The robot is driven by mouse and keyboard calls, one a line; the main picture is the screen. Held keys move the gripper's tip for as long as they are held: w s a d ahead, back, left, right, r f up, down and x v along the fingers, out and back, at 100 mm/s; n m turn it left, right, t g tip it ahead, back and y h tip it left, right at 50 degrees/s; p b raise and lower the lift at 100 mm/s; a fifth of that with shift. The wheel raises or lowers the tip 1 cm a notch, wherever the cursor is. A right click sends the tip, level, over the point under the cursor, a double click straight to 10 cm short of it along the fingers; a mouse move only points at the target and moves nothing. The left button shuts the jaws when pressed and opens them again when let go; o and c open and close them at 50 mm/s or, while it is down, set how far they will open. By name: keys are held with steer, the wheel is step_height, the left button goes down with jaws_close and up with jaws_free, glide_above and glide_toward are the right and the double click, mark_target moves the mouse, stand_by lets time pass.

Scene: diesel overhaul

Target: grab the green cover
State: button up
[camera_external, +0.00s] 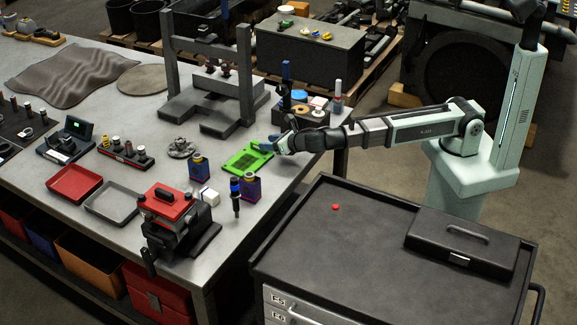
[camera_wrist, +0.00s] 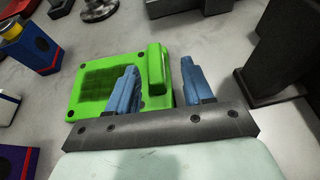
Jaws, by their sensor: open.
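The green cover (camera_external: 246,160) lies flat near the right edge of the grey workbench in the external view. In the wrist view the green cover (camera_wrist: 100,86) shows a dark ribbed panel, dark holes near its corners and a raised block (camera_wrist: 157,70) on its right side. My gripper (camera_external: 279,146) is at the cover's right end. In the wrist view my gripper (camera_wrist: 160,75) is open, its two blue fingers on either side of the raised block in the picture. Whether either finger touches it I cannot tell. The left finger hides part of the cover.
A grey press frame (camera_external: 245,85) stands behind the cover. A black-topped cart (camera_external: 370,245) is at lower right.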

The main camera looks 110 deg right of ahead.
mark_target(248, 157)
steer(key=shift+w+a+f+x, duration=0.1)
steer(key=shift+a+x, duration=0.05)
steer(key=shift+x, duration=1.2)
steer(key=shift+w+a+f+x, duration=0.1)
steer(key=shift+a+x, duration=0.05)
steer(key=shift+x, duration=1.15)
steer(key=shift+c, duration=0.4)
jaws_close()
